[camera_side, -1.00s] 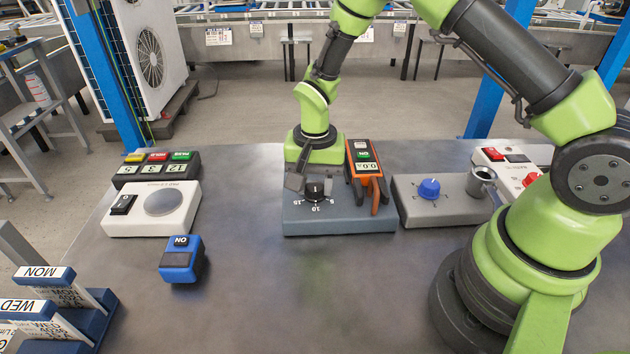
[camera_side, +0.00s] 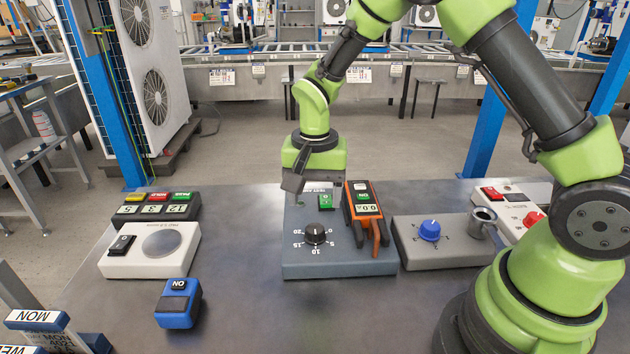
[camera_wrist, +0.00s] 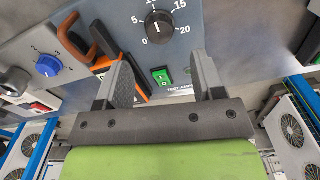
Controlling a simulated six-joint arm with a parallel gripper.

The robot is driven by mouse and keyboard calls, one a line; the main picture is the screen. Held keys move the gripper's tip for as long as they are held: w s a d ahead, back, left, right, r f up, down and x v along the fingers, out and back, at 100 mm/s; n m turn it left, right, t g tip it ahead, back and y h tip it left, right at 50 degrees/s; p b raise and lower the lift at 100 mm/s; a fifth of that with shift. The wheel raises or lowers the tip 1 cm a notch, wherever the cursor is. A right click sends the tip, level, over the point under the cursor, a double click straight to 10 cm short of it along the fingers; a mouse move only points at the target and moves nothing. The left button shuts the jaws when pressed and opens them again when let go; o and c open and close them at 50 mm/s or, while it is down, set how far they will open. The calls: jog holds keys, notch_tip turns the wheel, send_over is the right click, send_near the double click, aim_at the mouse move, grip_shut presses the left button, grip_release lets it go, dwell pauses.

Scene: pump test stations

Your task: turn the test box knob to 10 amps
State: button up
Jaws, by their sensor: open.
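The grey-blue test box (camera_side: 345,268) stands on the bench in the middle of the side view. Its black round knob (camera_side: 315,234) sits on a dial marked 0 to 20. The knob also shows at the top of the wrist view (camera_wrist: 159,27). Its pale mark seems to face the 10 side, but is too small to read exactly. My gripper (camera_side: 298,192) is open and empty, above the back of the box and apart from the knob. In the wrist view my fingers (camera_wrist: 162,68) are spread, with the green switch (camera_wrist: 161,75) between them.
An orange meter (camera_side: 363,208) with clips stands on the box's right part. A grey box with a blue knob (camera_side: 429,230) is close on the right. A white scale (camera_side: 150,252) and a blue switch block (camera_side: 179,303) are left.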

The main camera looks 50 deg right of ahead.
aim_at(315, 228)
jog(key=shift+r, duration=1.55)
jog(key=s+r+n+t+y, duration=0.1)
jog(key=s+r+n+t, duration=0.1)
jog(key=s+r, duration=0.35)
jog(key=s+r+n+t, duration=0.1)
jog(key=s+r, duration=0.1)
jog(key=r, duration=0.6)
jog(key=s+a+r+n+t+y, duration=0.1)
jog(key=s+r+n+t, duration=0.2)
jog(key=s, duration=0.8)
jog(key=shift+s+n+t, duration=0.15)
jog(key=shift+n+t, duration=0.15)
jog(key=shift+t, duration=0.3)
